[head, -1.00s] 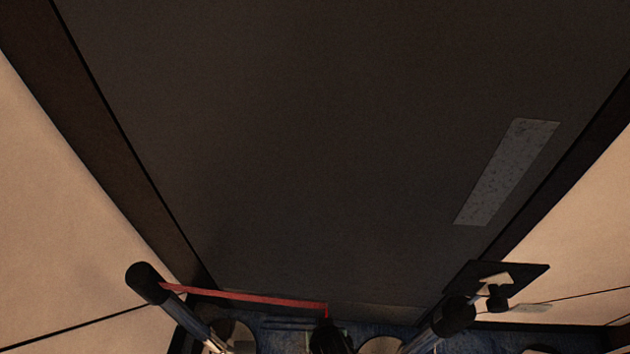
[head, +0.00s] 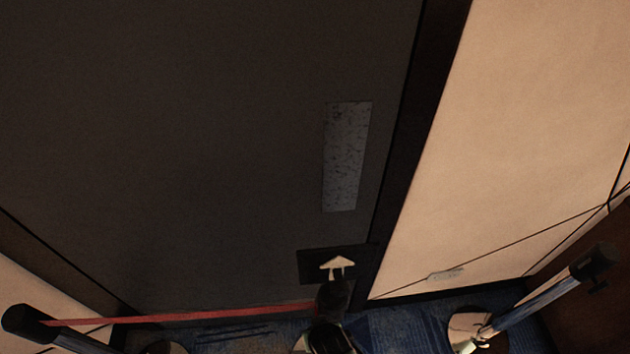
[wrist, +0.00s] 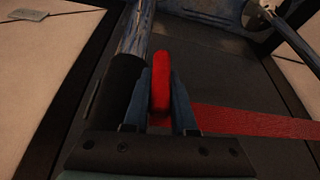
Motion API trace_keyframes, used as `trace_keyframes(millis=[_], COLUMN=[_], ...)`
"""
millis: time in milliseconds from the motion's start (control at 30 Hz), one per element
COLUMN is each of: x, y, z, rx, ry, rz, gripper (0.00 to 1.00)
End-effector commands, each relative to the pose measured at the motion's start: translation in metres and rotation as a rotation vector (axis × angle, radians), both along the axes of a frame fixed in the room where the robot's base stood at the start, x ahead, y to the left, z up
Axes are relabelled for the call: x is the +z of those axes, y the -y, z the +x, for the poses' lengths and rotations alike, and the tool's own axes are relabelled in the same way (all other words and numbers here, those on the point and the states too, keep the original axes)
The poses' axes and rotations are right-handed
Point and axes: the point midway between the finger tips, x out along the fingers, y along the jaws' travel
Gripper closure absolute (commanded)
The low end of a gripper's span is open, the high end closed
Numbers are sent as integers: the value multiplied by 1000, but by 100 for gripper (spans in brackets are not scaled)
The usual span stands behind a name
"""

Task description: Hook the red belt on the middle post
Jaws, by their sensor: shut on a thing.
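My gripper (wrist: 161,88) is shut on the red end of the red belt (wrist: 255,122) in the wrist view. In the head view the belt (head: 190,314) runs taut from the black head of the left post (head: 28,320) to the middle post (head: 333,297). The middle post's black head and blue pole also show in the wrist view (wrist: 133,40), close beside the left finger and the belt end. I cannot tell whether the belt end touches the post head or sits in it. In the head view my gripper is hard to make out in the dark low middle.
A right post (head: 594,263) stands apart, its round base (head: 478,328) on blue carpet. A large dark panel (head: 200,150) and a beige wall (head: 520,130) stand behind.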

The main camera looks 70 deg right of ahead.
Motion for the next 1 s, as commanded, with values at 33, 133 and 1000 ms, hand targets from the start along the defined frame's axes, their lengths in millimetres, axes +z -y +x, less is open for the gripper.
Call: trace_keyframes(millis=[33, 133, 1000], x=[0, 0, 2], y=[1, 1, 1], z=[-2, -3, -3], rx=[-2, -4, -1], ry=[-1, -1, 0], rz=[1, 0, -1], gripper=[100, 100, 45])
